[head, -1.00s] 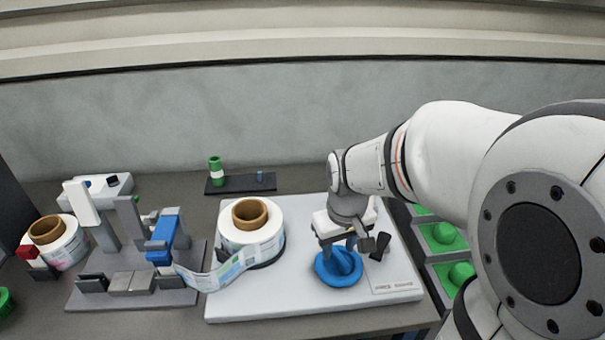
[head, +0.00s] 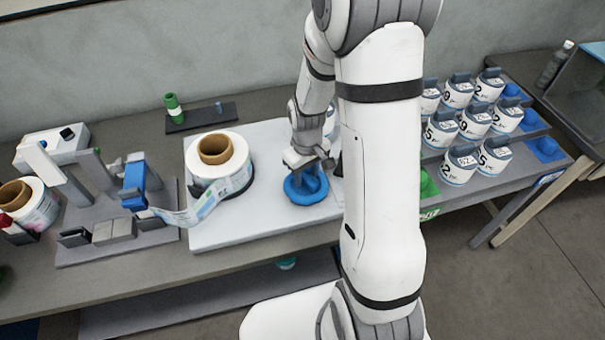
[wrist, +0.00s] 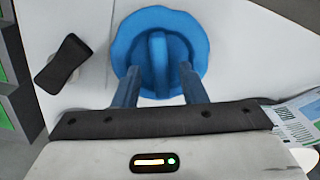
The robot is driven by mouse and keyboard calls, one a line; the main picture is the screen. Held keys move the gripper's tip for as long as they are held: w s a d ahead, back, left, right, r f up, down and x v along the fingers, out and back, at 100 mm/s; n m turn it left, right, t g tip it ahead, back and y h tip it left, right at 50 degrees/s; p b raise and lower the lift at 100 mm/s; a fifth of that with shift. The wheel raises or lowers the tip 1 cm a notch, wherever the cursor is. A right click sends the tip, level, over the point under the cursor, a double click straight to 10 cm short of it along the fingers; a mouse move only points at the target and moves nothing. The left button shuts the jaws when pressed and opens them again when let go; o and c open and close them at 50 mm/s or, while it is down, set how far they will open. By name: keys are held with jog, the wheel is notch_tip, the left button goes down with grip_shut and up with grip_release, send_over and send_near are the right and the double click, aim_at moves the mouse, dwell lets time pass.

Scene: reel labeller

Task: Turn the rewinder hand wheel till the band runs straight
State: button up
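The blue rewinder hand wheel (head: 296,194) lies on the right part of the white rewinder base plate. In the wrist view the hand wheel (wrist: 135,35) shows a scalloped rim and a raised bar across its middle. My gripper (wrist: 158,75) is over it, with one finger on each side of the bar and gaps between; it is open. In the head view my gripper (head: 309,168) partly hides the wheel. The printed band (head: 195,211) runs from the blue part of the labeller to the reel (head: 225,142) and hangs in a slack curve.
A black lever or switch (wrist: 64,63) sits beside the wheel. The labeller (head: 115,231) and a second reel (head: 38,207) stand at left. A dark tray with a green bottle (head: 173,108) lies behind. Several labelled jars (head: 460,165) stand on racks at right.

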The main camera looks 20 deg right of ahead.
jog(key=shift+f, duration=0.55)
grip_shut()
